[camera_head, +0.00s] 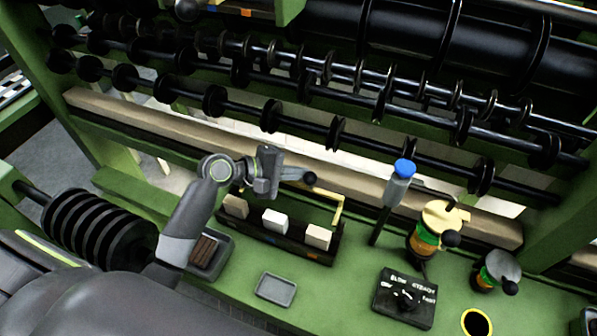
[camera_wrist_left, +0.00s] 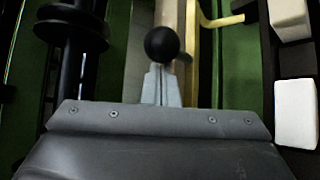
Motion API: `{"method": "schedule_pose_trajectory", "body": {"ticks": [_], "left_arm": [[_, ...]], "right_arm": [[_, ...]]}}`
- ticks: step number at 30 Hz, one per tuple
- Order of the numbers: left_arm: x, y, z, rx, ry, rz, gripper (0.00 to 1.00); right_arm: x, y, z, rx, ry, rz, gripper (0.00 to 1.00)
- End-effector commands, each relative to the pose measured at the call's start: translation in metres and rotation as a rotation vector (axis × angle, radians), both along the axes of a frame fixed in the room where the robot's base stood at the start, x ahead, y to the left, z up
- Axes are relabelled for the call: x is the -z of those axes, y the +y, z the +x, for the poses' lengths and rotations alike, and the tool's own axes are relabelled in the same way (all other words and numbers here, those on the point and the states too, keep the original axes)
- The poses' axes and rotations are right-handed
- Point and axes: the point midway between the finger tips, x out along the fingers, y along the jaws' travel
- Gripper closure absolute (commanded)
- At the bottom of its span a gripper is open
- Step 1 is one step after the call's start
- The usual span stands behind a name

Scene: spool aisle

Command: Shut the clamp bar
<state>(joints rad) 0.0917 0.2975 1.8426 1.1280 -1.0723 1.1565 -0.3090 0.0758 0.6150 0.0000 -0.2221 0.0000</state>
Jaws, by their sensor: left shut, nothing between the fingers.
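The clamp bar (camera_head: 338,208) is a thin yellow bar behind a dark rack of pale blocks, with a bent end at the right. A black ball knob (camera_head: 309,178) shows near it; in the left wrist view the knob (camera_wrist_left: 161,43) sits right at the fingertips, beside the yellow bar (camera_wrist_left: 222,20). Whether the fingers touch the knob, I cannot tell. My left gripper (camera_head: 290,176) is shut and empty, pointing right at the knob; its fingertips show in the wrist view (camera_wrist_left: 161,85). My right gripper is not in view.
The dark rack (camera_head: 285,246) holds pale blocks (camera_head: 275,222). Black spool rods (camera_head: 270,110) cross behind. At the right stand a blue-capped post (camera_head: 401,182), a yellow-topped knob stack (camera_head: 424,240) and a dial box (camera_head: 403,297). A small grey tray (camera_head: 276,290) lies in front.

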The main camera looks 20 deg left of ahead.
Motion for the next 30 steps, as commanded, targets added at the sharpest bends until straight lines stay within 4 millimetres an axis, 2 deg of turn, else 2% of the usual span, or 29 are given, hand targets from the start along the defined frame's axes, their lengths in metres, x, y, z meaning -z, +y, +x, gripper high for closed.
{"method": "schedule_pose_trajectory", "body": {"ticks": [3, 6, 30], "left_arm": [[0.0, 0.0, 0.0, 0.0, 0.0, 0.0, 1.0], [0.0, 0.0, 0.0, 0.0, -0.004, 0.0, 1.0], [-0.001, 0.0, -0.016, 0.0, -0.252, -0.011, 1.0]], "right_arm": [[0.0, 0.001, 0.014, -0.004, -0.02, 0.001, 1.0], [0.0, 0.001, 0.019, -0.005, -0.029, 0.0, 1.0], [0.022, -0.005, 0.008, -0.005, -0.012, -0.006, 1.0]]}}
